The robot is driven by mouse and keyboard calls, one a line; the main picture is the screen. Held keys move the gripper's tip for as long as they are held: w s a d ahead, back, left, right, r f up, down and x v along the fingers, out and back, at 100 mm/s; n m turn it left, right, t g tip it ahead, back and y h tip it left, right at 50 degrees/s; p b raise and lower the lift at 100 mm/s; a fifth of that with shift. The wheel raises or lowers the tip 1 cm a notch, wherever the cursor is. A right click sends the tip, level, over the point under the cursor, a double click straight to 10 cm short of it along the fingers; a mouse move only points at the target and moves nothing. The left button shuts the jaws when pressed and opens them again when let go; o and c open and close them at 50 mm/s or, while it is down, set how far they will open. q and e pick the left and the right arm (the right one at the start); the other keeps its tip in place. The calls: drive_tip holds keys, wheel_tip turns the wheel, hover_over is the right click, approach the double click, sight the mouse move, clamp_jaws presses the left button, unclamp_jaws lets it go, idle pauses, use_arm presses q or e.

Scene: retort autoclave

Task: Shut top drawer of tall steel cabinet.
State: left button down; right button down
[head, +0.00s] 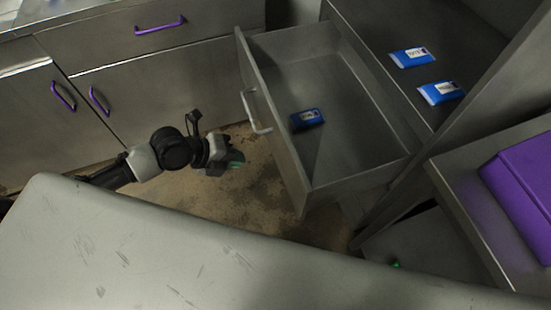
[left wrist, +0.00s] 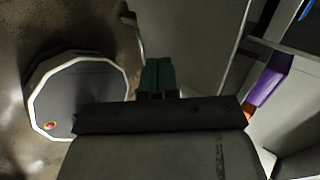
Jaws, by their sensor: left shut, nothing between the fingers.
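The top drawer (head: 345,165) of the tall steel cabinet (head: 455,35) is pulled well out, and a blue packet (head: 307,119) lies inside it. Its front panel (head: 277,125) carries a pale bar handle (head: 256,112). My left gripper (head: 237,163) is shut and empty, in front of the panel and nearer the camera than the handle; a gap to the panel shows. In the left wrist view its green fingers (left wrist: 157,74) are together, with a grey panel (left wrist: 190,40) ahead and a handle (left wrist: 133,22) at its left edge. My right gripper is not in view.
Two blue packets (head: 412,57) (head: 440,92) lie on the cabinet shelf above the drawer. Lower cabinets with purple handles (head: 160,25) stand at the left. A purple box (head: 522,190) is at the right. Bare brown floor (head: 215,205) lies around my left gripper.

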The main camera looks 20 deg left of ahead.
sight(283, 159)
use_arm(q)
drive_tip(key=x, duration=0.3)
drive_tip(key=r+x, duration=0.1)
drive_tip(key=x, duration=0.2)
drive_tip(key=d+p+x, duration=0.1)
drive_tip(key=x, duration=0.2)
drive_tip(key=shift+w+d+r, duration=0.1)
drive_tip(key=shift+w+r, duration=0.1)
drive_tip(key=shift+w, duration=0.2)
drive_tip(key=shift+w+d+f, duration=0.15)
drive_tip(key=shift+w+d, duration=0.3)
drive_tip(key=shift+d, duration=0.2)
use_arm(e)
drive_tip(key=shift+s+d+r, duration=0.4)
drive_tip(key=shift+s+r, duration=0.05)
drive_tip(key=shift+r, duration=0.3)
